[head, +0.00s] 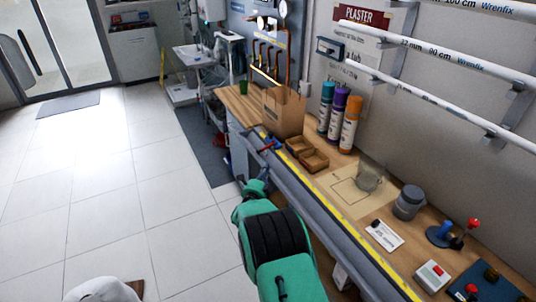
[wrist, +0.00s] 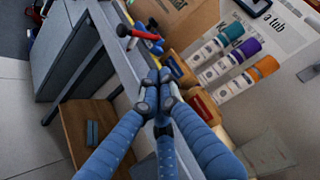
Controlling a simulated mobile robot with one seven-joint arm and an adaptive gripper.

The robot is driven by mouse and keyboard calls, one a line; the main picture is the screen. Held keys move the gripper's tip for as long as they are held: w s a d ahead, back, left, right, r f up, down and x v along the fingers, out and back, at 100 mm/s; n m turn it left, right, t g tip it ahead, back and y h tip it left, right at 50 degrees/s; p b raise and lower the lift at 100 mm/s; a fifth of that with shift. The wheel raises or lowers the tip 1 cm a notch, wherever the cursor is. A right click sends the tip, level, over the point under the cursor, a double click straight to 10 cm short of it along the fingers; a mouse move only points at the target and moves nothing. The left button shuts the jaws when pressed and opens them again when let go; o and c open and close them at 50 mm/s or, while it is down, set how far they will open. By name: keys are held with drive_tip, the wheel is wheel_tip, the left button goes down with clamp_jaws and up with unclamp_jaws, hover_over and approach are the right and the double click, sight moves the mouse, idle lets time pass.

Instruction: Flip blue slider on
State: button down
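No part is clearly recognizable as the blue slider.
Small brown trays (head: 314,160), a cardboard box (head: 283,111) and several capped tubes (head: 350,122) stand behind. A red-buttoned box (head: 432,275) is at right.

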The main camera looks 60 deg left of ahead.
sight(264, 148)
drive_tip(key=shift+w+a, duration=0.1)
drive_tip(key=shift+a, duration=0.05)
drive_tip(key=b+x, duration=0.2)
drive_tip(key=x, duration=0.7)
drive_tip(key=shift+w+a+f, duration=0.15)
drive_tip(key=shift+w+a+b, duration=0.1)
drive_tip(key=shift+a+b, duration=0.65)
drive_tip(key=shift+a, duration=1.3)
drive_tip(key=shift+w+a, duration=0.1)
drive_tip(key=shift+a, duration=2.2)
drive_tip(key=shift+d+r+p, duration=0.2)
drive_tip(key=shift+d+p, duration=0.05)
drive_tip(key=shift+p, duration=0.5)
